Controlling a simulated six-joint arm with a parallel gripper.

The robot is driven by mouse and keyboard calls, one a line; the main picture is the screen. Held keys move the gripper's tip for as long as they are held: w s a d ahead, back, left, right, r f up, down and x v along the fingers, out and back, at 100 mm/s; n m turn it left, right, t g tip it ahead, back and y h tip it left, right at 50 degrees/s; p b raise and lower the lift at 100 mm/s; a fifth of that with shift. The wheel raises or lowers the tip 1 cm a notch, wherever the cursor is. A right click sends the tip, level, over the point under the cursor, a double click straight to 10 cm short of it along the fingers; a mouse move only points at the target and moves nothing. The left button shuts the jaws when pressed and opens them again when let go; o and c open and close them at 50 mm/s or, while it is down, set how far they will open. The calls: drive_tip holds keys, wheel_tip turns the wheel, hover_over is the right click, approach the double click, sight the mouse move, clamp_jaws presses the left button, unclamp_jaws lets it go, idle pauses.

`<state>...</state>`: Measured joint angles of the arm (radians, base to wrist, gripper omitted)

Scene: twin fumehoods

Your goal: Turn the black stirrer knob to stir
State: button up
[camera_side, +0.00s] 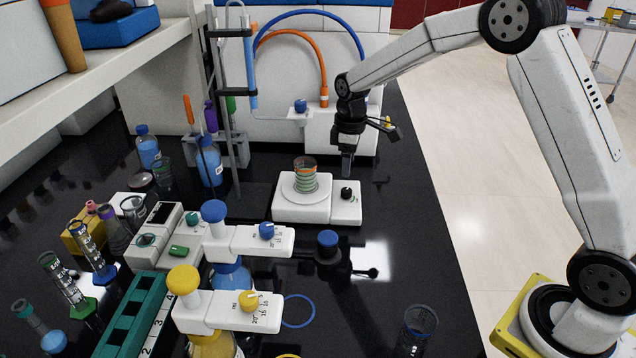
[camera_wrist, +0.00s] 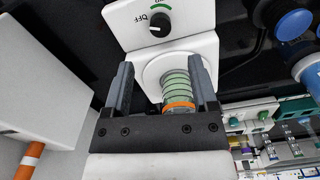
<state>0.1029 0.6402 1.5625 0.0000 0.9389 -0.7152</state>
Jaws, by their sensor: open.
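The black stirrer knob (camera_side: 346,193) sits on the right part of the white stirrer (camera_side: 302,211). In the wrist view the knob (camera_wrist: 159,22) is near the top, beside the word OFF and a green mark. A beaker with green bands and an orange rim (camera_side: 305,175) stands on the stirrer's round plate. My gripper (camera_side: 347,172) points down just behind the knob in the side view. In the wrist view my gripper (camera_wrist: 162,77) is open, with its two fingers apart and nothing held; the beaker (camera_wrist: 177,85) shows between them, and the knob lies beyond the fingertips.
Blue-capped (camera_side: 266,231) and yellow-capped (camera_side: 249,300) dispensers stand in front of the stirrer. A black piece with a blue top (camera_side: 328,240) is at front right. A white device with hoses (camera_side: 338,125) stands behind my gripper. The black bench right of the stirrer is clear.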

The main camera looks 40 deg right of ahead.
sight(347, 190)
drive_tip(key=shift+f, duration=3.85)
clamp_jaws()
